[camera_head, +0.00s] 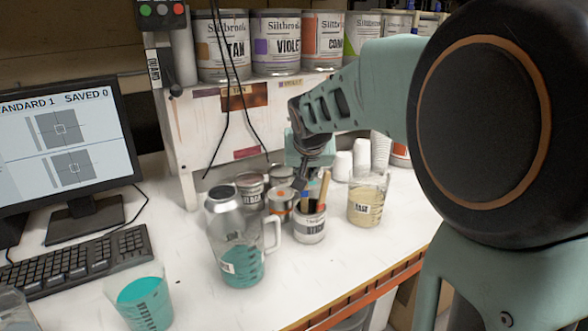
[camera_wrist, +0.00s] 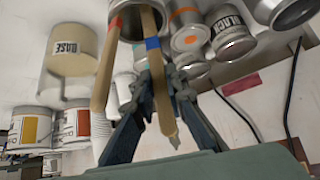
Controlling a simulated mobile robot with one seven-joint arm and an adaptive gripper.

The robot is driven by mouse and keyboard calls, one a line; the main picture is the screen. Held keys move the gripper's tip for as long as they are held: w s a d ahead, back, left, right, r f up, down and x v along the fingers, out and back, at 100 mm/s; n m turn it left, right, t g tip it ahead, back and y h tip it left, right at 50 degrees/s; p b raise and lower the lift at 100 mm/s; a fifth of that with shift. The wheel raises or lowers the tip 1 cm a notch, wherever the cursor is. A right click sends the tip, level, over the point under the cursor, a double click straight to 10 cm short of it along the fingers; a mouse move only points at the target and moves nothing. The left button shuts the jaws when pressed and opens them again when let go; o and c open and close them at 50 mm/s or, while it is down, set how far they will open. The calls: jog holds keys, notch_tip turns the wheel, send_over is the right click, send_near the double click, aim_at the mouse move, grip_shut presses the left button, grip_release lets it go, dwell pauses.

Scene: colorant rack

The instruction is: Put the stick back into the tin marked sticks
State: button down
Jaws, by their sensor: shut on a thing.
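The tin (camera_head: 310,226) stands upright on the white bench, and its open mouth (camera_wrist: 128,10) shows at the top of the wrist view. My gripper (camera_head: 302,188) is just above it, pointing down. In the wrist view my gripper (camera_wrist: 157,76) is shut on a wooden stick with a blue band (camera_wrist: 152,44). The stick's banded end reaches into the tin's mouth; how deep, I cannot tell. A second wooden stick with a red band (camera_wrist: 107,68) leans in the tin beside it, and shows in the head view (camera_head: 324,188).
A jug of teal liquid (camera_head: 238,262) stands close left of the tin. A beaker marked base (camera_head: 366,204) is to the right. Small colorant tins (camera_head: 281,203) stand behind. A teal cup (camera_head: 146,302) and keyboard (camera_head: 82,262) are front left. The front-right bench is clear.

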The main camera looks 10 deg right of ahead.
jog(key=c, duration=1.8)
grip_release()
jog(key=shift+c, duration=0.2)
notch_tip(320, 180, up, 10)
jog(key=shift+a, duration=0.1)
